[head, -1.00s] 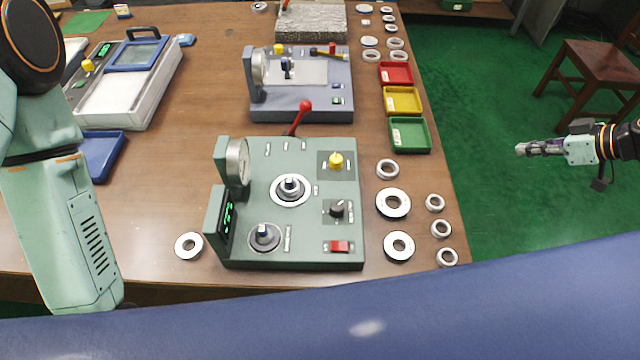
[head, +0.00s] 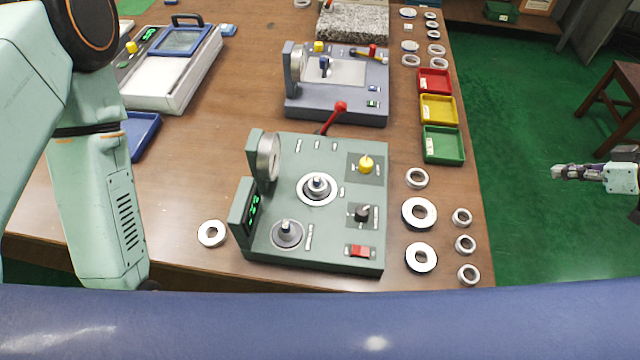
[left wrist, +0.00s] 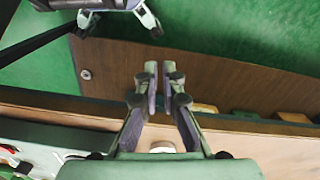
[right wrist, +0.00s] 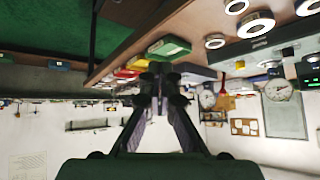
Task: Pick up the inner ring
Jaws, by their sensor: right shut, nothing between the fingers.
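Several metal rings lie flat on the wooden table right of the green fixture (head: 330,210). Three small rings (head: 461,217) form a column near the table edge. Two larger white-faced rings (head: 419,213) and a medium ring (head: 416,178) lie beside them. Another ring (head: 212,233) lies left of the fixture. I cannot tell which is the inner ring. My right gripper (head: 562,172) is shut and empty, off the table's right side over green floor; it also shows in the right wrist view (right wrist: 160,75). My left gripper (left wrist: 158,80) has a narrow gap between its fingers, with nothing between them.
Red, yellow and green trays (head: 443,144) stand along the right edge. A grey-blue fixture (head: 337,95) and a granite block (head: 353,22) stand behind. More rings lie at the far right. A chair (head: 615,100) stands on the floor.

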